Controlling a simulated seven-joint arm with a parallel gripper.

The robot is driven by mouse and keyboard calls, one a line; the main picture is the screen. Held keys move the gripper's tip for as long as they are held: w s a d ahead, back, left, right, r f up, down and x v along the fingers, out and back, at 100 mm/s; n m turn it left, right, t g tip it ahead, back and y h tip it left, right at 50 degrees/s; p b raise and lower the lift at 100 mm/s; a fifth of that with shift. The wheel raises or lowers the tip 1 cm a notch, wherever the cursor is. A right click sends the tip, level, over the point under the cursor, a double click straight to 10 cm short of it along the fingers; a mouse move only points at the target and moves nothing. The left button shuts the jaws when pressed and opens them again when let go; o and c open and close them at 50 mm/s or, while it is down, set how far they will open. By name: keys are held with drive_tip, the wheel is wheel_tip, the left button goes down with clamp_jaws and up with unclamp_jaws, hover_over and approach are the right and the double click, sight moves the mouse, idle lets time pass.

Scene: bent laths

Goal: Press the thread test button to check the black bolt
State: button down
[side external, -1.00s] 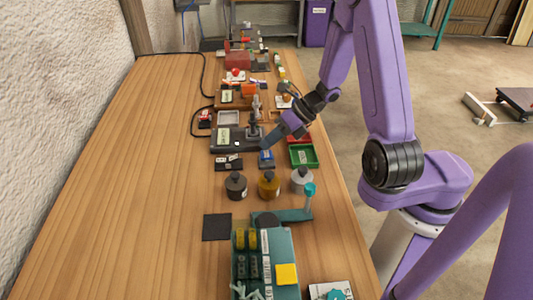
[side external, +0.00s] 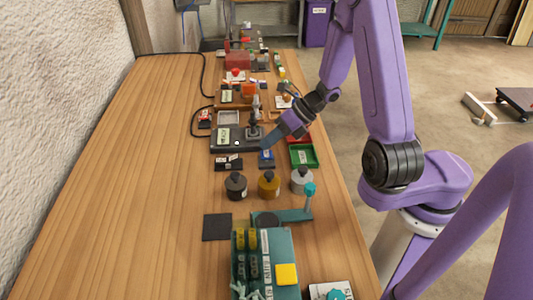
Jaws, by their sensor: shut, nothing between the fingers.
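My gripper (side external: 267,142) reaches in from the right with its fingers shut and angled down to the left. Its tip is at the right front end of a dark test station (side external: 224,147) with a pale label on its left part. A dark upright fixture (side external: 254,130) stands on the station just behind the fingertips. A small pale spot (side external: 237,143) shows on the station's front, left of the fingertips. I cannot make out which part is the thread test button, nor pick out the black bolt. A small blue item (side external: 266,155) lies just in front of the tip; I cannot tell whether they touch.
A green tray (side external: 304,156) lies right of the gripper, with a red one behind it. Dark, amber and grey bottles (side external: 268,184) stand nearer. A teal stand (side external: 292,214) and a box of parts (side external: 264,262) are in front. The table's left side is clear.

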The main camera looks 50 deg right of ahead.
sight(270, 153)
drive_tip(key=shift+f, duration=0.1)
drive_tip(key=shift+f, duration=0.35)
drive_tip(key=shift+f, duration=0.75)
idle(1.1)
drive_tip(key=shift+r, duration=0.15)
idle(0.3)
drive_tip(key=shift+r, duration=1.05)
drive_tip(key=shift+r, duration=2.5)
